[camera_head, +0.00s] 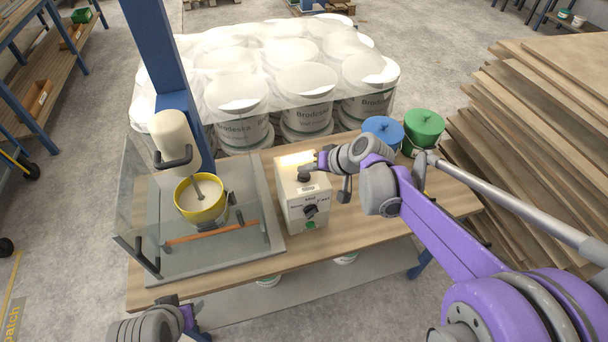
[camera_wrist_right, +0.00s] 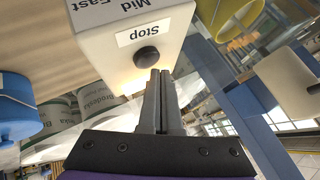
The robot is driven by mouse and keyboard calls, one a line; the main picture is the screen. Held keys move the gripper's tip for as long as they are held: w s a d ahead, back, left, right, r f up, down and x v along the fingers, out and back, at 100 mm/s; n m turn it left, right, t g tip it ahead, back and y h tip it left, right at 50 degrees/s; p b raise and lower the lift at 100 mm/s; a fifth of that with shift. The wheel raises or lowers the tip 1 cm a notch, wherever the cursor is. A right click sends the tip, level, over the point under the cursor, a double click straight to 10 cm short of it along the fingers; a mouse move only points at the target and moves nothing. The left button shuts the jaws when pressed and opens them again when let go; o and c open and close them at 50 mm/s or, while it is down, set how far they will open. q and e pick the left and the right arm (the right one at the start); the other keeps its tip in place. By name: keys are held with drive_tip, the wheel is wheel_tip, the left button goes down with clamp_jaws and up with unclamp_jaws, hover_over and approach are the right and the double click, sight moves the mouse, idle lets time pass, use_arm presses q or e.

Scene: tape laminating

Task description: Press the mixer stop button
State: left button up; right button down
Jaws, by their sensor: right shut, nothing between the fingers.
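In the head view, my right gripper (camera_head: 311,167) reaches over the box from the right. My left gripper (camera_head: 182,312) is low at the left; its fingers do not show clearly.
Blue (camera_head: 383,132) and green-lidded buckets (camera_head: 424,126) stand at the bench's right end. Wrapped white buckets (camera_head: 300,80) are behind; stacked boards (camera_head: 545,110) lie right.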

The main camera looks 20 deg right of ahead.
sight(307, 178)
use_arm(q)
drive_tip(key=shift+s+f, duration=0.1)
drive_tip(key=shift+f, duration=0.1)
use_arm(e)
drive_tip(key=shift+f, duration=0.25)
use_arm(q)
drive_tip(key=shift+f+b, duration=0.35)
use_arm(e)
drive_tip(key=shift+f, duration=0.5)
use_arm(q)
drive_tip(key=shift+r, duration=0.1)
use_arm(e)
drive_tip(key=shift+r, duration=0.1)
use_arm(q)
drive_tip(key=shift+w+r+p, duration=0.2)
drive_tip(key=shift+r+p, duration=0.4)
drive_tip(key=shift+r, duration=0.05)
use_arm(e)
drive_tip(key=shift+r, duration=0.8)
use_arm(q)
drive_tip(key=shift+r, duration=0.1)
use_arm(e)
drive_tip(key=shift+r, duration=0.15)
